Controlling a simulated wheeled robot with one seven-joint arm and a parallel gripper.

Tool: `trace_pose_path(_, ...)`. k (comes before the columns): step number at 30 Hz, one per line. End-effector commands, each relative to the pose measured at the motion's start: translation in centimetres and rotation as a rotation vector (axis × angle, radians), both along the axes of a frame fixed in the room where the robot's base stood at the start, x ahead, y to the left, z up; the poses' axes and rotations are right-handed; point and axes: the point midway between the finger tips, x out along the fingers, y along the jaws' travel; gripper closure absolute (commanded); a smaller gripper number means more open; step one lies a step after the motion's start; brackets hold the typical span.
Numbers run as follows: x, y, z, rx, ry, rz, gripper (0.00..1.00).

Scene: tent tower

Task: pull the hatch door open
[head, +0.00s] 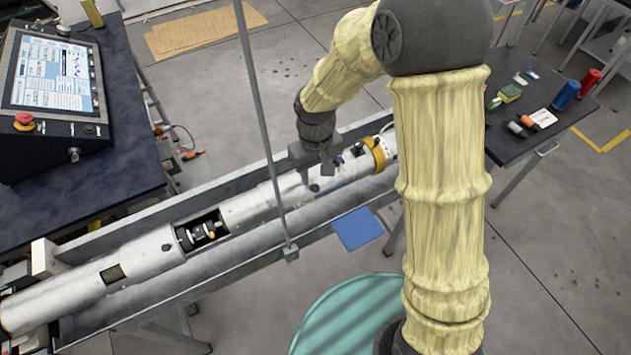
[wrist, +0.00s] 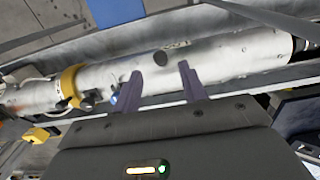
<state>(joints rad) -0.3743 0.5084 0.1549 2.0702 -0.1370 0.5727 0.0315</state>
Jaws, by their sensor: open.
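A long white tube (head: 252,205) lies in a grey trough and also crosses the wrist view (wrist: 215,58). A dark round spot (wrist: 160,58) and faint lettering mark its side. I cannot clearly make out the hatch door's outline. A rectangular opening (head: 202,231) left of my gripper shows dark and yellow parts inside. My gripper (head: 325,172) is over the tube, between this opening and a yellow ring (head: 375,153). In the wrist view its two purple-grey fingers (wrist: 162,76) are apart, with the tube beyond them and nothing visibly held. Contact cannot be told.
A thin upright post (head: 262,120) stands at the trough's front edge (head: 235,272), left of my gripper. A control panel (head: 55,75) sits on the left table. A right table (head: 510,145) holds bottles and small items. A blue square (head: 358,229) lies beyond the trough's front edge.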

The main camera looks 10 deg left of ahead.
Motion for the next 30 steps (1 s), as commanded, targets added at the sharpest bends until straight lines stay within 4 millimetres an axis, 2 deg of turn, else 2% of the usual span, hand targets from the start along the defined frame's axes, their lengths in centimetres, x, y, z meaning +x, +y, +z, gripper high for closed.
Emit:
trace_pose_path(3, -0.1, 0.0, -2.0, -0.003, 0.004, 0.001, 0.58)
trace_pose_path(9, -0.1, 0.0, -4.9, -0.001, 0.003, 0.001, 0.58)
trace_pose_path(15, 0.0, 0.0, -6.0, -0.001, 0.001, -0.001, 0.58)
trace_pose_path(22, 0.0, 0.0, -6.0, 0.0, 0.0, 0.0, 0.58)
trace_pose_path(28, 0.0, 0.0, -5.9, 0.001, -0.001, 0.0, 0.97)
trace_pose_path(30, 0.0, 0.0, -5.9, 0.001, -0.001, 0.0, 1.0)
